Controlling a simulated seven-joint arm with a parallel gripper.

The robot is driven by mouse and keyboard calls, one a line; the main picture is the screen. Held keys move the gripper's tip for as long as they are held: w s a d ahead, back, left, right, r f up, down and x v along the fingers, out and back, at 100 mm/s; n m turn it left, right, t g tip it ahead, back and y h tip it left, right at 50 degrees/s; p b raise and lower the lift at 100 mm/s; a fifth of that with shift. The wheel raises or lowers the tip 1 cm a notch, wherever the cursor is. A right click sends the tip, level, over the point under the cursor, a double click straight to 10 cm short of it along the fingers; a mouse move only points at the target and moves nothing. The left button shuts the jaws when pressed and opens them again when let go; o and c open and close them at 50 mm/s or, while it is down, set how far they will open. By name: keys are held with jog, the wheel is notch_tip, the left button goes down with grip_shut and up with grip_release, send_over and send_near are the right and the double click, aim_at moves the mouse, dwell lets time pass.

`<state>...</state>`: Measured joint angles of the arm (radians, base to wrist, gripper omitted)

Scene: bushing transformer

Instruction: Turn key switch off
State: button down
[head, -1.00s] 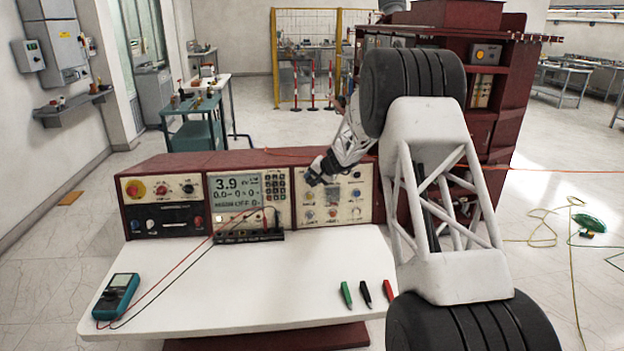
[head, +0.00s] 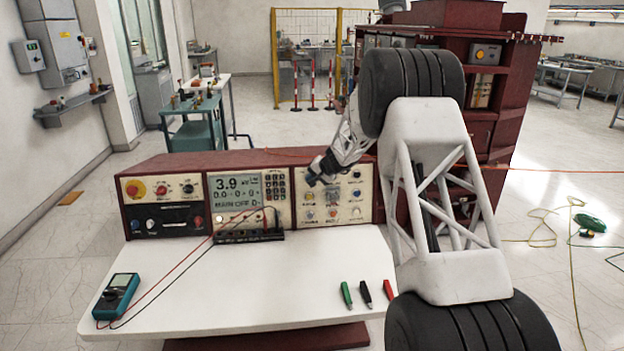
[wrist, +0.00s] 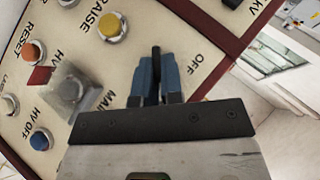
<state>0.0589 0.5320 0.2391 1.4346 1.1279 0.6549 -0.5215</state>
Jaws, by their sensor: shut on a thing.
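My gripper (head: 314,177) reaches the upper left of the right-hand control panel (head: 346,217) on the desk console. In the wrist view its two blue fingers (wrist: 155,82) are shut on the dark key of the key switch (wrist: 156,58). The key stands out between the fingertips. The word OFF shows on the panel to the right of the fingers, and MAIN to the left. The fingers hide most of the switch. In the head view my gripper covers the switch. The console display (head: 238,194) reads 3.9 with MAIN OFF on its bottom line.
A yellow button (wrist: 112,25), a blue button (wrist: 41,140) and a clear square cover (wrist: 70,91) sit near the fingers. The white desktop (head: 240,285) holds a multimeter (head: 117,296) with leads and several coloured probes. A dark red cabinet stands behind my arm.

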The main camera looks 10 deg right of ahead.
jog(key=shift+a+r+n+g+h, duration=0.1)
jog(key=shift+a+n+g+h, duration=0.1)
jog(key=shift+n+h, duration=0.6)
jog(key=shift+a+r+n+g+h, duration=0.15)
jog(key=shift+n+h, duration=0.35)
jog(key=shift+h, duration=0.5)
jog(key=shift+a+n+h, duration=0.25)
jog(key=shift+n+h, duration=0.75)
jog(key=shift+h, duration=0.7)
jog(key=shift+a+f+n+h, duration=0.15)
jog(key=shift+n+h, duration=0.4)
jog(key=shift+h, duration=0.35)
jog(key=shift+a+r+n+h, duration=0.1)
jog(key=shift+n+h, duration=0.45)
jog(key=shift+h, duration=0.35)
jog(key=shift+a+f+n+h, duration=0.1)
jog(key=shift+n+h, duration=0.4)
jog(key=shift+h, duration=0.25)
jog(key=shift+a+f+n+h, duration=0.1)
jog(key=shift+n+h, duration=0.4)
jog(key=shift+h, duration=0.25)
jog(key=shift+t, duration=0.45)
jog(key=c, duration=1.3)
grip_release()
jog(key=shift+o, duration=0.2)
